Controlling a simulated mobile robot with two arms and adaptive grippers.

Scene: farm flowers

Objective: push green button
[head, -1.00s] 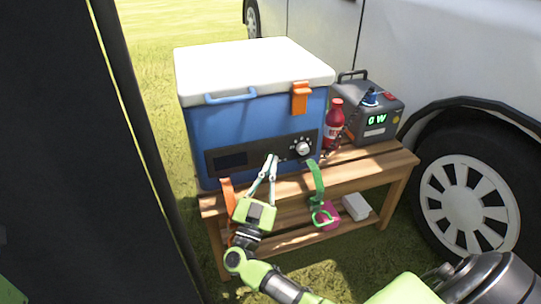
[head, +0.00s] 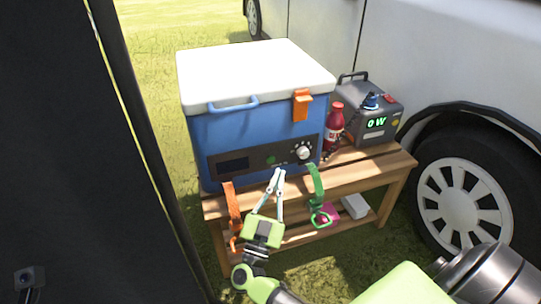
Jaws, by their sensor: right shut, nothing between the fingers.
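The blue cooler box (head: 205,132) with a white lid stands on the wooden bench. Its dark control panel (head: 288,160) has a blank display at the left, a small green button (head: 270,160) near the middle and a white round knob (head: 302,152) at the right. My right gripper (head: 277,173) is shut and empty, its fingertips pointing up just below and slightly right of the green button. They look apart from it, though the depth gap is hard to tell. My left gripper is not in view.
A green strap (head: 316,183) and an orange strap (head: 232,208) hang from the front edge of the wooden bench (head: 370,170). A red bottle (head: 333,127) and a grey power unit (head: 357,134) reading "0 W" stand right of the cooler. A white vehicle stands behind.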

